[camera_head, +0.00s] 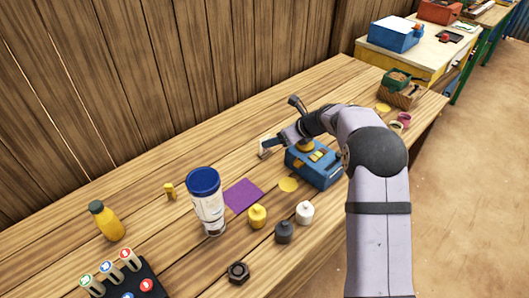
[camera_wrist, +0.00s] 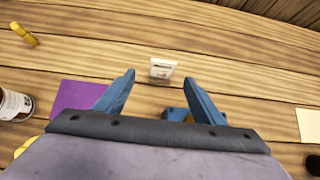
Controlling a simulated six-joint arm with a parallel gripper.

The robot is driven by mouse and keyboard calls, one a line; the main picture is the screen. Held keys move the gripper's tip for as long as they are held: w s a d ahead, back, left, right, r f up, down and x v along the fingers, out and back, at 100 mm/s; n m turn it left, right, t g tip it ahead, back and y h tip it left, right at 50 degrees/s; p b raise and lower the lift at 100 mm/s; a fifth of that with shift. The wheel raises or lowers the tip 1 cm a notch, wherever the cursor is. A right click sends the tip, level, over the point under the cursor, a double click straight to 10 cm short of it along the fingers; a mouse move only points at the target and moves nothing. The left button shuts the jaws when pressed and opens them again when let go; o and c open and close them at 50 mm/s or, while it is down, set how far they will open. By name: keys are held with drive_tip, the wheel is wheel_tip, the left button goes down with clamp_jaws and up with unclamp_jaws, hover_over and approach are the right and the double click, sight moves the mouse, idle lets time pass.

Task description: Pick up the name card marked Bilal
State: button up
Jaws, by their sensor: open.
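A small whitish name card (camera_wrist: 163,67) stands on the wooden table in the wrist view, with dark marks too small to read as a name. It also shows in the head view (camera_head: 264,142), partly hidden by my gripper. My gripper (camera_wrist: 160,79) is open, with its blue fingers apart to the left and right of the card in the picture. The card lies a little beyond the fingertips, and nothing is held. In the head view my gripper (camera_head: 271,146) is low over the table by the card.
A purple square (camera_head: 243,195), a blue-lidded jar (camera_head: 207,205) and several small weights (camera_head: 257,216) lie nearer. A yellow peg (camera_head: 170,191) is at left. The wooden wall (camera_head: 240,60) runs behind; table beyond the card is clear.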

drive_tip(key=shift+p+x, duration=0.3)
drive_tip(key=shift+x, duration=0.75)
drive_tip(key=shift+w, duration=0.1)
drive_tip(key=shift+p+x, duration=1)
drive_tip(key=shift+x, duration=1.55)
drive_tip(key=shift+w+d, duration=0.15)
drive_tip(key=c, duration=1.4)
drive_tip(key=shift+r+b, duration=0.4)
drive_tip(key=shift+r, duration=4.7)
